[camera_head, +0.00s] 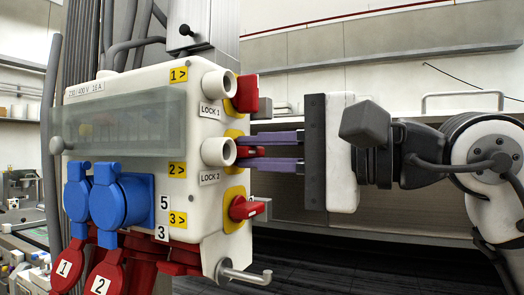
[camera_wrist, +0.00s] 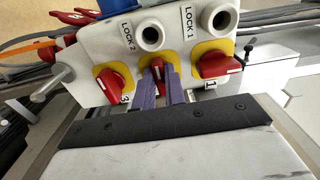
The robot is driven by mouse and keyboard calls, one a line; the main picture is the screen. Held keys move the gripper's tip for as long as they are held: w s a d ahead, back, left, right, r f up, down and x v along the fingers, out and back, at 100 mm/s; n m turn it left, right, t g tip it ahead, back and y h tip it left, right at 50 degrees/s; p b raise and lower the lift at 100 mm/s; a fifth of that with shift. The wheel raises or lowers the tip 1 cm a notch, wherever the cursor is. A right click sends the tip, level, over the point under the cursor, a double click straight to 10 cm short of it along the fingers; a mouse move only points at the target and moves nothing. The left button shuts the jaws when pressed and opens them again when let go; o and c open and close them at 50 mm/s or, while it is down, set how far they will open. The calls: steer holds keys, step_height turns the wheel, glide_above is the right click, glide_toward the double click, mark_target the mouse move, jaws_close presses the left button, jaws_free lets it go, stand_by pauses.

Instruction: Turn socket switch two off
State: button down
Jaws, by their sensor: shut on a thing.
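The socket box (camera_head: 190,215) is pale with a clear cover, and three red rotary switches on yellow plates sit on its right side. Socket switch two (camera_head: 252,152) is the middle one, beside the LOCK 2 barrel (camera_head: 218,151). My gripper (camera_head: 262,151) has its purple fingers above and below this switch and is shut on it. In the wrist view the fingers (camera_wrist: 162,80) flank switch two (camera_wrist: 158,68), hiding part of it. The red handle there points up and down in the picture.
Switch one (camera_head: 247,93) is above and switch three (camera_head: 246,208) below, both close to my fingers. A metal hook (camera_head: 245,273) juts out at the bottom. Blue sockets (camera_head: 121,203) and red plugs (camera_head: 110,270) are at the front left.

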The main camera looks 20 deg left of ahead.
steer(key=c, duration=1.5)
jaws_free()
steer(key=shift+o, duration=0.2)
steer(key=shift+d, duration=0.1)
steer(key=d+b, duration=0.3)
steer(key=d, duration=1)
steer(key=shift+s+d, duration=0.25)
steer(key=shift+d, duration=0.05)
steer(key=shift+d, duration=0.1)
